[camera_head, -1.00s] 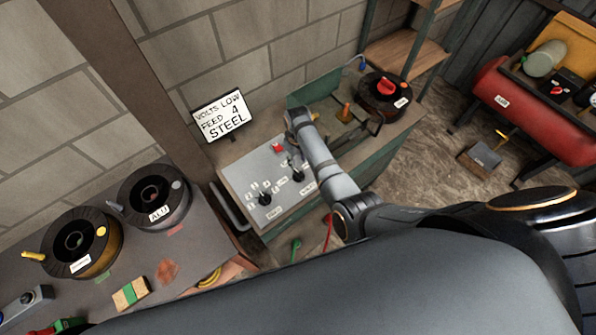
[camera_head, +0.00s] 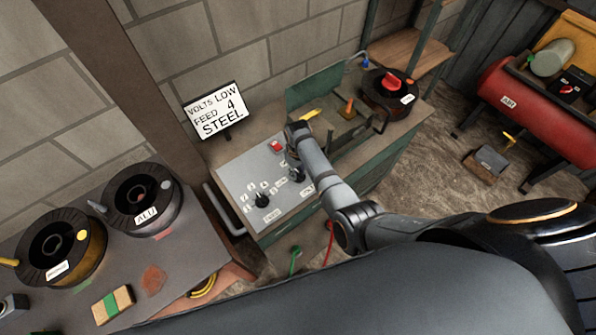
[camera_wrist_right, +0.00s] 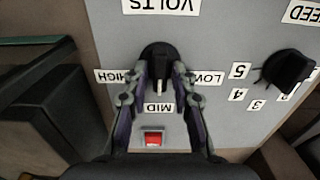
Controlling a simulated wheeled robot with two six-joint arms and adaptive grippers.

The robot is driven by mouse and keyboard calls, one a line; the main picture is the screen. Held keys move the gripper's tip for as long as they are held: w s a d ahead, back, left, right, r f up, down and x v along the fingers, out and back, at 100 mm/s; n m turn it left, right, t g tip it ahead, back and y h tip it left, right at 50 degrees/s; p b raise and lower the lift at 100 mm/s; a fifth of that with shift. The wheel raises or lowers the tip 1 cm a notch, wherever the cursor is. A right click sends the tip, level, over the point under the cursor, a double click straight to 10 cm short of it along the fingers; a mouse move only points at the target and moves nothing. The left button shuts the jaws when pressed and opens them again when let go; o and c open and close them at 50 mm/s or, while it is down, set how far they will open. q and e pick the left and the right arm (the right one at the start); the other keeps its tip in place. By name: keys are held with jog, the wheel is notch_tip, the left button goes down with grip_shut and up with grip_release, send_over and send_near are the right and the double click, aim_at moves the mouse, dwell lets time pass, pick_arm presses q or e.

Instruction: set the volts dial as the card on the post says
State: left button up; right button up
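The card (camera_head: 217,110) on the post reads VOLTS LOW, FEED 4, STEEL. The black volts dial (camera_wrist_right: 158,52) is on the grey panel (camera_head: 240,172). It also shows in the head view (camera_head: 297,176). In the right wrist view, where the labels appear upside down, its white mark points at MID (camera_wrist_right: 158,107), between HIGH (camera_wrist_right: 118,77) and LOW (camera_wrist_right: 205,77). My right gripper (camera_wrist_right: 160,72) is open, with one finger on each side of the dial; whether they touch it I cannot tell. My left gripper is not in view.
The feed dial (camera_wrist_right: 287,68) sits beside the volts dial, with numbered labels around it. A red switch (camera_wrist_right: 153,138) is on the same panel. Wire spools (camera_head: 140,200) stand on the left bench. A spool with a red knob (camera_head: 390,90) stands behind the panel.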

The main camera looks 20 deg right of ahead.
grip_shut()
jog(key=shift+n, duration=0.3)
jog(key=shift+r+n+p, duration=0.15)
jog(key=shift+n+p, duration=0.75)
jog(key=n+p, duration=0.1)
jog(key=n, duration=0.2)
jog(key=shift+s+a+n+p, duration=0.1)
jog(key=shift+n+p, duration=0.2)
jog(key=shift+p, duration=0.1)
jog(key=n+p, duration=0.1)
jog(key=n, duration=0.2)
jog(key=shift+n, duration=0.3)
jog(key=shift+s+n+p, duration=0.15)
jog(key=shift+n+p, duration=0.55)
jog(key=shift+n, duration=1.4)
jog(key=shift+a, duration=0.1)
jog(key=shift+o, duration=2)
grip_release()
